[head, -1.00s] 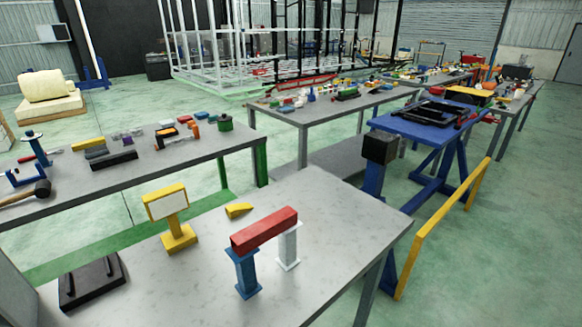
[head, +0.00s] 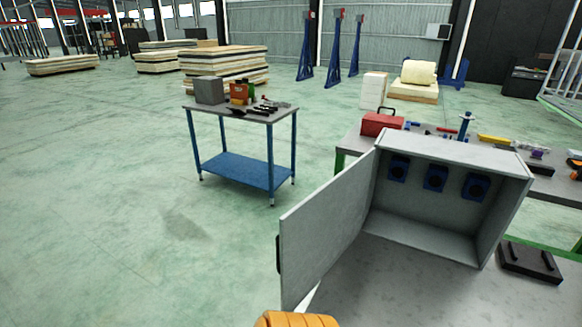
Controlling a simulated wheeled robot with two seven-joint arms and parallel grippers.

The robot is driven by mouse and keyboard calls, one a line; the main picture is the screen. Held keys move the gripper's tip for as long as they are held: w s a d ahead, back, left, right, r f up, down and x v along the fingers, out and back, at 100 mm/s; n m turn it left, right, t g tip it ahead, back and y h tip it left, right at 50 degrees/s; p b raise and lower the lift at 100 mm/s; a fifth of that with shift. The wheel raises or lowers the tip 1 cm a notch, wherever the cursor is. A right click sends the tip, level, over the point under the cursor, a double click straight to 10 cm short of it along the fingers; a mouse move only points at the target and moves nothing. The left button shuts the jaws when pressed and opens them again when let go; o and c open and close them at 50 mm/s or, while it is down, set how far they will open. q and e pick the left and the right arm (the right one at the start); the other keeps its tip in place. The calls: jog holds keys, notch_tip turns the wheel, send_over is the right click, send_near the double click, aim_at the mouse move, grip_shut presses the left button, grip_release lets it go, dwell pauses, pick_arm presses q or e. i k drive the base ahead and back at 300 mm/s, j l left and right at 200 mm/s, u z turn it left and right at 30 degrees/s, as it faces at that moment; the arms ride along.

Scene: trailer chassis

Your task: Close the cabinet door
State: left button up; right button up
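A grey metal cabinet (head: 447,239) stands on a grey worktable (head: 408,290) at the right of the head view. Its front is open, and several blue fittings with dark round centres show on its inner back wall. The cabinet door (head: 325,231) is a flat grey panel. It stands wide open, swung out to the left and toward me from the cabinet's left edge. A dark handle (head: 278,254) shows on the door's outer edge. Neither of my grippers is in view.
A black plate with bars (head: 530,262) lies right of the cabinet. A red toolbox (head: 381,124) stands on a table behind it. A blue-legged cart (head: 245,172) stands behind left. The green floor at left is clear.

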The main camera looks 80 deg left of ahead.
aim_at(318, 232)
jog(key=k+j+u, duration=0.1)
jog(key=j, duration=0.4)
jog(key=k+j, duration=0.15)
jog(key=j, duration=0.4)
jog(key=k+j+u, duration=0.15)
jog(key=j, duration=0.35)
jog(key=k+j+u, duration=0.1)
jog(key=j, duration=0.85)
